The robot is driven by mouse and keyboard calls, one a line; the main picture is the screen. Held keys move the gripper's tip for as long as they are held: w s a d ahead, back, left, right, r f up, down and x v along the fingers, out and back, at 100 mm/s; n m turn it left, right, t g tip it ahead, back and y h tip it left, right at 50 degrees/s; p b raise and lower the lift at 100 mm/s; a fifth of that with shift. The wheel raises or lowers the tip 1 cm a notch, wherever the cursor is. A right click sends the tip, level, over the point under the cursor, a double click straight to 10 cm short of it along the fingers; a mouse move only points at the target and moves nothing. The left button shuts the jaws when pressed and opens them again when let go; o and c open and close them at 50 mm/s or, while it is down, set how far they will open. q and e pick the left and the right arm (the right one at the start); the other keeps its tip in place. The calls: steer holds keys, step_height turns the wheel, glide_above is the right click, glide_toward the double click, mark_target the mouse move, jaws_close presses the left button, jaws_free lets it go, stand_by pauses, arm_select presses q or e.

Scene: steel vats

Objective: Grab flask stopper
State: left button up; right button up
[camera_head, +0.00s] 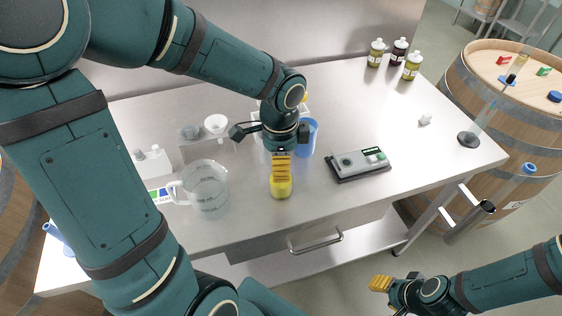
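My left gripper (281,178) points down over the front middle of the steel table, with its yellow finger pads toward the camera.
A grey scale (358,164) lies to the right. Several bottles (376,53) stand at the back. A barrel (458,88) stands right of the table (430,165).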

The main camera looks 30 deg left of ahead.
arm_select(q)
steer(key=shift+o, duration=0.2)
steer(key=c, duration=1)
